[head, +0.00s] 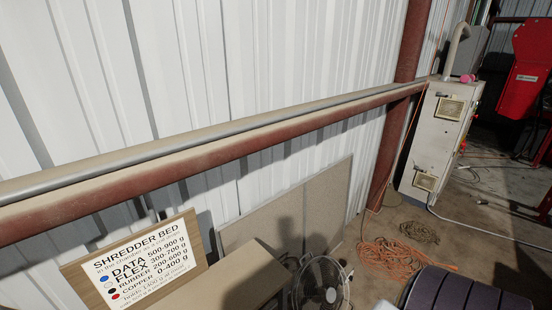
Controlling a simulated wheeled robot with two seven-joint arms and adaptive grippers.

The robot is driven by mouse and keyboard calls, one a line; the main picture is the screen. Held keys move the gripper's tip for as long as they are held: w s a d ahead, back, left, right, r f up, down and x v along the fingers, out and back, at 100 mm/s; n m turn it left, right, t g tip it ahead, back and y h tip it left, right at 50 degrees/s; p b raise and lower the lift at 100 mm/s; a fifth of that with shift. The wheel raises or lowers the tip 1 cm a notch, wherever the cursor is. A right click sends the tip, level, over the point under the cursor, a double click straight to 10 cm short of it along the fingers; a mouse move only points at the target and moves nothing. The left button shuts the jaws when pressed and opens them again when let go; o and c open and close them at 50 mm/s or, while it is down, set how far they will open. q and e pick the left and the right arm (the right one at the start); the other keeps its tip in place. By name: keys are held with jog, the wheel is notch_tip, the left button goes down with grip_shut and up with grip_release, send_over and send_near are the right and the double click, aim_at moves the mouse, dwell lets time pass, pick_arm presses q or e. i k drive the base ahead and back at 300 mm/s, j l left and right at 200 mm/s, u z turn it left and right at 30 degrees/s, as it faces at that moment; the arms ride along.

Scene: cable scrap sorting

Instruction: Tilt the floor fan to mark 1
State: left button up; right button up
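The floor fan (321,286) stands at the bottom middle of the head view, a round wire cage with a pale hub, cut off by the lower edge. Its stand and any tilt marks are out of view or too small to read. It is just right of a brown box-like surface and in front of tan boards leaning on the wall. Neither of my grippers is in view.
A shredder bed sign (138,262) stands at lower left beside a brown box top (236,281). Orange cable (390,260) lies coiled on the floor right of the fan. A dark ribbed object (465,292) fills the bottom right. A white cabinet (440,140) stands behind.

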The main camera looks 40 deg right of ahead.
aim_at(313, 292)
jog(key=z, duration=1.7)
